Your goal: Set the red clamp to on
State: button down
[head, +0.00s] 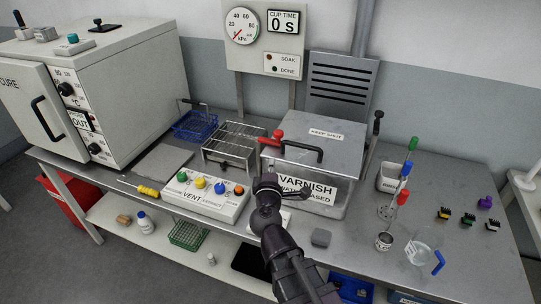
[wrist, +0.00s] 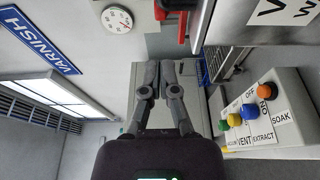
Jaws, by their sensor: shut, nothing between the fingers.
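The red clamp (head: 276,135) is at the left front of the lidded varnish tank (head: 318,196), beside the black lid handle. In the wrist view, a red part (wrist: 183,22) that appears to be the clamp shows at the top, next to the metal tank edge. My gripper (head: 268,178) is in front of the tank's left front, below the clamp in the head view. In the wrist view my gripper (wrist: 159,68) has its fingers shut with nothing held. It is apart from the red part. The clamp's setting cannot be told.
The vent button box (head: 206,197) stands left of my arm, with the wire rack (head: 232,147) behind it. The cure oven (head: 95,85) is at the far left. Coloured-handled tools (head: 405,170), a glass beaker (head: 424,247) and small connectors (head: 468,219) are on the right.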

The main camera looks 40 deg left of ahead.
jog(key=shift+s+d, duration=0.5)
jog(key=shift+d, duration=0.3)
